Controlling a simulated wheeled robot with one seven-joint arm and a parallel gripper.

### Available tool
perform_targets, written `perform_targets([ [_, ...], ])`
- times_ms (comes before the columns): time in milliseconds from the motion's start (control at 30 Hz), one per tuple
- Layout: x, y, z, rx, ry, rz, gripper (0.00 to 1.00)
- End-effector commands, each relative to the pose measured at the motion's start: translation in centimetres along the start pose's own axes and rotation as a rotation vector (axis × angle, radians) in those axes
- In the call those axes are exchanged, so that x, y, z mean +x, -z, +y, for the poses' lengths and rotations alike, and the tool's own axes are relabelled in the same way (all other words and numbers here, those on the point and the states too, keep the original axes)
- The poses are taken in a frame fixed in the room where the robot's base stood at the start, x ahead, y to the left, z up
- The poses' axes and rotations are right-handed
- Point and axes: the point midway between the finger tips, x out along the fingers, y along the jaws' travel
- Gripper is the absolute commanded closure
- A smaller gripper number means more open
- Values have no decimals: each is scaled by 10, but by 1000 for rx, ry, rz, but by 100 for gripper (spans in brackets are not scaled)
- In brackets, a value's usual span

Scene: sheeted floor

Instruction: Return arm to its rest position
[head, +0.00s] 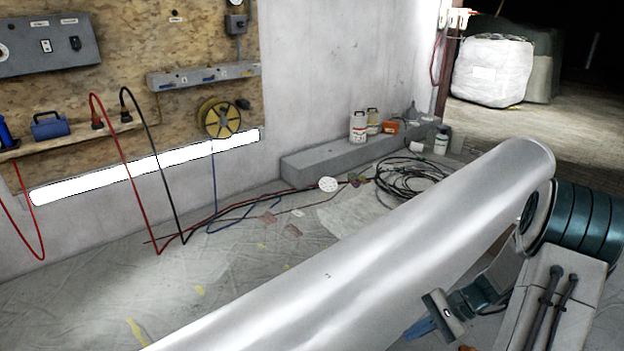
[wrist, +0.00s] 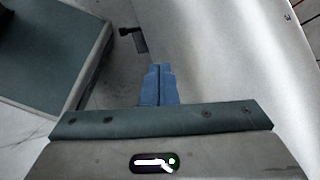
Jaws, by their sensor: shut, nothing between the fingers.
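My gripper shows in the wrist view as two blue fingers (wrist: 159,85) pressed together, with nothing between them. In the head view my gripper (head: 420,328) is at the lower right, partly hidden behind the large pale link of my own arm. The arm is folded, with the long link crossing the picture from the lower middle to the right. The gripper is close to my own arm and body parts and touches no loose object that I can see.
Black cable coils (head: 408,180) and red and blue cables lie on the sheeted floor. A concrete ledge (head: 330,160) with bottles stands along the wall. A yellow reel (head: 220,118) hangs on the board. The floor at the left (head: 90,300) is mostly clear.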

Motion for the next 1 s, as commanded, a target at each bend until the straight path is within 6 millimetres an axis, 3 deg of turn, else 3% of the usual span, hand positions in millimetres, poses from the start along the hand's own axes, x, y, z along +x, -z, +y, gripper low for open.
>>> perform_targets([
  [33, -15, -28, -11, -49, -45, 30, 100],
  [400, -71, -161, -38, -373, -317, 249, 100],
  [800, -129, -290, -46, -744, -522, 503, 100],
  [1000, -155, -340, -42, -920, -586, 625, 100],
])
